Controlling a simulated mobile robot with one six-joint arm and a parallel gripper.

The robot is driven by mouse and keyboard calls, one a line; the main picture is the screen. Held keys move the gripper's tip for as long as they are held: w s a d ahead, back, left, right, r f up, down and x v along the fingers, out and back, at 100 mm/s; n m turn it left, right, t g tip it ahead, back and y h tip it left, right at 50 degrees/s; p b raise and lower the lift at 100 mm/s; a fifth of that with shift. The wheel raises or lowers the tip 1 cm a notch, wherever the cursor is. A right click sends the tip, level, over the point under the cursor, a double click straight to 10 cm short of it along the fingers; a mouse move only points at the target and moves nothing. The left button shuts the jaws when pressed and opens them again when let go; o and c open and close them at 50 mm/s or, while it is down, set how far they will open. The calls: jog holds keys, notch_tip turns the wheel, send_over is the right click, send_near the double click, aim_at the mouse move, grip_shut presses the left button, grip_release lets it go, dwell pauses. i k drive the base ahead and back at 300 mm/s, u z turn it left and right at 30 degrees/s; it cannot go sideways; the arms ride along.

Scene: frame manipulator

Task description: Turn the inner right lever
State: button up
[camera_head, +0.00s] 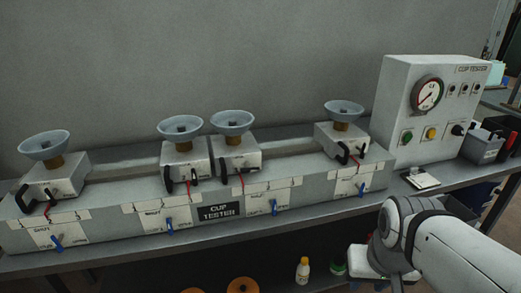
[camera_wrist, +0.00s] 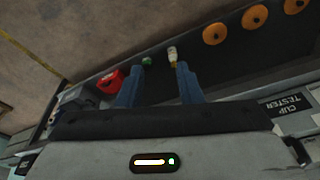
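A grey cup tester bench (camera_head: 105,228) carries several stations in a row, each with a small blue lever on its front. The inner right lever (camera_head: 275,207) is blue, sits just right of the CUP TESTER sign (camera_head: 219,211) and hangs roughly downward. The inner left lever (camera_head: 170,225) and outer right lever (camera_head: 362,189) look similar. My gripper (camera_wrist: 158,72) is open in the wrist view, its two blue fingers apart with nothing between them. In the head view my arm is at the lower right, clear of the lever; the fingertips cannot be made out there.
Grey cups on white blocks (camera_head: 236,152) top the bench, with black handles. A gauge box (camera_head: 395,95) stands at the right. Below are orange discs (camera_head: 242,286) and a yellow-white bottle (camera_head: 302,270), also in the wrist view (camera_wrist: 172,54). Space before the bench is open.

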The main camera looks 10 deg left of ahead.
aim_at(249, 170)
jog(key=z, duration=1.7)
jog(key=k, duration=1.05)
jog(key=u, duration=1.75)
jog(key=i, duration=1)
jog(key=u, duration=0.1)
